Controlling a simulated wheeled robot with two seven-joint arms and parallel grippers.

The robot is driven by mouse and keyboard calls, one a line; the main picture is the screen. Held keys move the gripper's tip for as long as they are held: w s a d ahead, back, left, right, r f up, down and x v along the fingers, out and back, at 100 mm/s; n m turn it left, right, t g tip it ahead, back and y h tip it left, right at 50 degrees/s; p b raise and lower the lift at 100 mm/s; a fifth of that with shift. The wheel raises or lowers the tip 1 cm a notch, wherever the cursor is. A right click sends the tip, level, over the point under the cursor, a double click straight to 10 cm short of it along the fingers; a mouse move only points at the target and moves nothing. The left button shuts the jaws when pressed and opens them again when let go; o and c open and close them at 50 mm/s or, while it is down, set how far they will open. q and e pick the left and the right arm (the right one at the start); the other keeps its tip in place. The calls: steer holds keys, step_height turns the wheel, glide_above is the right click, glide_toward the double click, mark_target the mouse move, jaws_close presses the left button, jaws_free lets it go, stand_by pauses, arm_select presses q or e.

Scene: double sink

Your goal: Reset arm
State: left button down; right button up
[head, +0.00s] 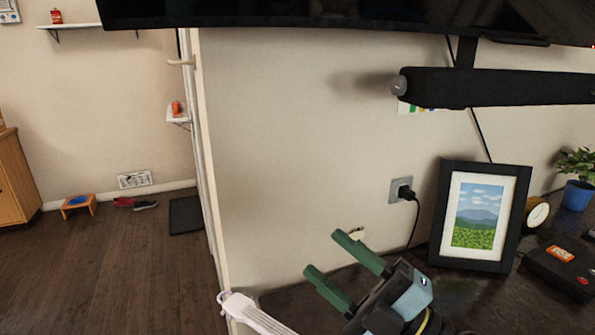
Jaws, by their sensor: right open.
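My right gripper (335,262) shows at the lower middle of the head view. Its two green fingers are apart, with nothing seen between them, and they point up and to the left. It is over or in front of the dark tabletop by the wall. Its arm runs out of the bottom of the picture. My left gripper does not show.
A black-framed landscape picture (436,213) stands on the dark tabletop right of the gripper. A clock (538,214), a black box (561,268) and a potted plant (577,194) are farther right. A black soundbar (500,87) hangs above. Open floor (105,265) lies left.

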steer(key=w+d+f+m+t+h, duration=0.2)
steer(key=d+f+m+t+h, duration=0.2)
steer(key=d+f+m+h, duration=1.35)
steer(key=s+f+m+g+h, duration=0.1)
steer(key=s+f+m+g, duration=0.1)
steer(key=s+f, duration=0.1)
steer(key=s+f+m+g+h, duration=0.1)
steer(key=s+f+m+g, duration=0.1)
steer(key=s+f+g, duration=0.1)
steer(key=s+f+m+g+h, duration=0.1)
steer(key=s+f+m+g, duration=0.1)
steer(key=s+f+g, duration=0.1)
steer(key=shift+s+d+f, duration=0.1)
steer(key=shift+s+f, duration=0.15)
steer(key=shift+s, duration=0.35)
steer(key=shift+s+f, duration=0.25)
steer(key=shift+s, duration=0.3)
steer(key=s+f+g+y, duration=0.1)
steer(key=s+f+g, duration=0.35)
steer(key=s, duration=0.45)
step_height(320, 180, down, 22)
steer(key=g, duration=0.1)
steer(key=s+d+f+g, duration=0.1)
steer(key=s+d+f, duration=0.2)
steer(key=s+f, duration=1.4)
steer(key=shift+s+g, duration=0.3)
steer(key=shift+g, duration=0.05)
